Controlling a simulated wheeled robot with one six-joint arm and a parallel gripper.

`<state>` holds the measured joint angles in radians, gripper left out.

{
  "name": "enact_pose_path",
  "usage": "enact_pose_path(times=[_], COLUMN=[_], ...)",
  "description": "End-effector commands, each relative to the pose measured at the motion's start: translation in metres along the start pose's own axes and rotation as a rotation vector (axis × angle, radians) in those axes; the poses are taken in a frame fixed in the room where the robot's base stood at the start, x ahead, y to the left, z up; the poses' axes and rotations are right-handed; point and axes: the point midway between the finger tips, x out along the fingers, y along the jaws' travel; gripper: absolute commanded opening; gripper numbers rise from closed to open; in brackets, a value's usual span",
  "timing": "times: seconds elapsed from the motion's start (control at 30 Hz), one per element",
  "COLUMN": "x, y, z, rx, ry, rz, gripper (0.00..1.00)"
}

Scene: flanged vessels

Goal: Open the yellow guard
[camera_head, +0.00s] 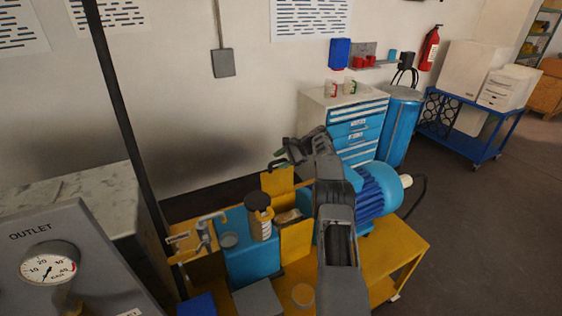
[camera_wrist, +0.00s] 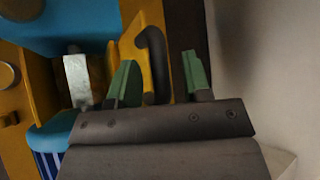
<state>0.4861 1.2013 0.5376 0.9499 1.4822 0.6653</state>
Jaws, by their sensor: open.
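The yellow guard (camera_head: 277,181) stands between the blue pump body and the blue motor. One yellow panel rises upright at the back, and another yellow panel (camera_head: 296,241) stands in front. A metal coupling shows uncovered between them. In the wrist view the guard (camera_wrist: 146,22) is a yellow strip with a black curved handle (camera_wrist: 156,62). My gripper (camera_head: 281,159) is above the upright panel's top edge. Its green fingers (camera_wrist: 160,82) are open, one on each side of the handle in the picture. I cannot tell whether they touch it.
The blue motor (camera_head: 376,192) stands right of my arm on the yellow base frame (camera_head: 398,252). A tan-and-black cylinder (camera_head: 260,222) rises from the blue pump body (camera_head: 250,258). The wall is close behind. A gauge panel (camera_head: 62,240) fills the lower left.

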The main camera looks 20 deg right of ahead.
Motion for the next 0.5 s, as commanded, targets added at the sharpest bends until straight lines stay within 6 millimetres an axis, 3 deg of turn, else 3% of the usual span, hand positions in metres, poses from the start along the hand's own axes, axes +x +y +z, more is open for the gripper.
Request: enact_pose_path(times=[0.3,0.5], x=[-0.05,-0.066], y=[0.0,0.0], z=[-0.001,-0.001], rx=[-0.001,-0.001], ry=[0.005,0.003], rz=[-0.003,-0.002], gripper=[0.44,0.44])
